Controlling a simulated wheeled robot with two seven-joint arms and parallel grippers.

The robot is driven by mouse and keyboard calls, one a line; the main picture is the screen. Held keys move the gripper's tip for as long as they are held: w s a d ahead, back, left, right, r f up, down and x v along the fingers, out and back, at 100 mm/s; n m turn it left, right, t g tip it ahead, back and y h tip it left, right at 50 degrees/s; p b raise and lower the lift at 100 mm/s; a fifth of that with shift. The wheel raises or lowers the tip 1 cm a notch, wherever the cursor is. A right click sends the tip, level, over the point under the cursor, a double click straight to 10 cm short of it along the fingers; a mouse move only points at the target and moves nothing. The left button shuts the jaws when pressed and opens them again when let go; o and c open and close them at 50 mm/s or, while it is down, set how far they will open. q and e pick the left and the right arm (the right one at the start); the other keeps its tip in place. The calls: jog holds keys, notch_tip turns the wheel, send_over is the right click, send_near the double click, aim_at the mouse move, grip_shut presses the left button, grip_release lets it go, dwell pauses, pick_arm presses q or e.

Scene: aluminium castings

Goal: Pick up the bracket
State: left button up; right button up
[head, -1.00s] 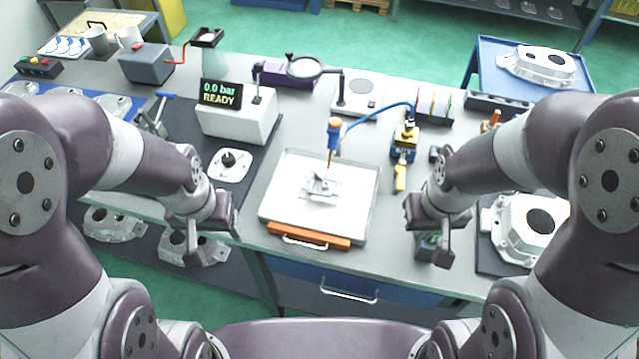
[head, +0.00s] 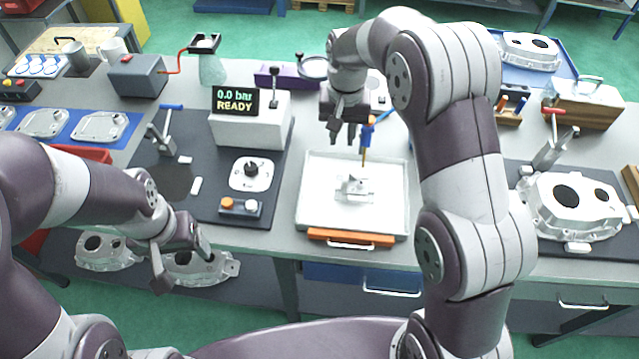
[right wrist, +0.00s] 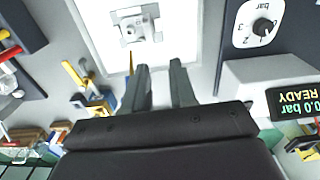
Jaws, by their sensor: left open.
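The bracket (head: 356,188), a small light-grey metal casting, lies in a shallow white tray (head: 312,215) in the middle of the bench. It also shows in the right wrist view (right wrist: 135,27) at the top. My right gripper (head: 343,140) is above the bench beyond the tray's far edge, with its fingers pointing down. Its fingers (right wrist: 160,72) are apart and empty, clear of the bracket. My left gripper (head: 182,262) is open and empty at the bench's front edge, left of the tray.
A screwdriver-like tool with a blue handle (head: 367,135) stands upright at the tray's far side, close to my right gripper. A display box (head: 240,128) reading 0.0 bar READY stands left of it. A large casting (head: 570,205) sits at the right.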

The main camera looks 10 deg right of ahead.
send_over(347, 171)
notch_tip(347, 171, down, 5)
jog(key=f, duration=0.1)
jog(key=f+p, duration=0.1)
jog(key=f, duration=0.1)
jog(key=shift+a+f+p, duration=0.25)
jog(key=shift+f+p, duration=0.1)
jog(key=f, duration=0.2)
jog(key=f+p, duration=0.1)
jog(key=shift+d+f, duration=0.3)
jog(key=shift+f, duration=0.25)
jog(key=shift+a, duration=0.1)
jog(key=shift+c, duration=1.2)
grip_shut()
pick_arm(q)
jog(key=r, duration=0.1)
jog(key=d+r, duration=0.1)
jog(key=r, duration=0.1)
jog(key=shift+s+d, duration=0.15)
jog(key=shift+d, duration=0.15)
